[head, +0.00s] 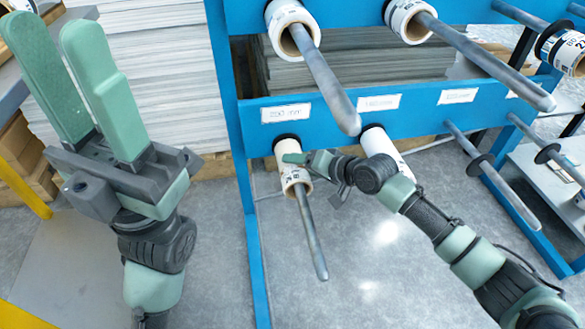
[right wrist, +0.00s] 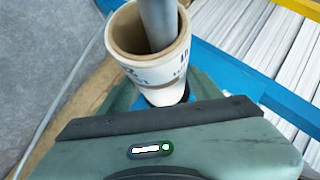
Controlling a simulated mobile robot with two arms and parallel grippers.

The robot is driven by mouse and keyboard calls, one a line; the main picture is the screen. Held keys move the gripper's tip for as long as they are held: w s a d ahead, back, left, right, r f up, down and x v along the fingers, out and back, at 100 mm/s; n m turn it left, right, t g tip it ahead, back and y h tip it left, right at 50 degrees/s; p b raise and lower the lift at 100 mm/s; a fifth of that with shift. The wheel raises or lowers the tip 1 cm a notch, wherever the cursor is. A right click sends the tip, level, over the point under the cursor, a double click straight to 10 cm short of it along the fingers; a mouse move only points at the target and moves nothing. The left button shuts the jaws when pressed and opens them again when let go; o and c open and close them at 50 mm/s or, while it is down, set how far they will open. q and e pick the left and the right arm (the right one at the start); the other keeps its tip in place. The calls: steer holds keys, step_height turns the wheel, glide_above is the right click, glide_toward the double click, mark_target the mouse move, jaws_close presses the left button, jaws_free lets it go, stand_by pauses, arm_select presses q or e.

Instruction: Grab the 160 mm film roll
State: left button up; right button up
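Several white film rolls hang on the grey rods of a blue rack. My right gripper (head: 292,159) is at a small roll (head: 294,180) on the lower-left rod, below a label (head: 286,113) that seems to read 250 mm. In the right wrist view this roll (right wrist: 150,72) shows its brown core and the rod through it, with green fingers on either side; their grip on it is unclear. Another roll (head: 378,143) hangs under a label (head: 379,103) that may read 160 mm, partly behind my right arm. My left gripper (head: 50,32) is open and empty at the left.
The blue rack (head: 235,140) holds rolls above too, at top centre (head: 292,28), top right (head: 408,18) and far right (head: 565,48). Long rods (head: 320,80) stick out toward me. Stacked white sheets (head: 150,60) stand behind. Grey floor (head: 380,270) is clear in front.

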steer(key=c, duration=0.4)
steer(key=shift+o, duration=0.2)
steer(key=shift+r, duration=0.15)
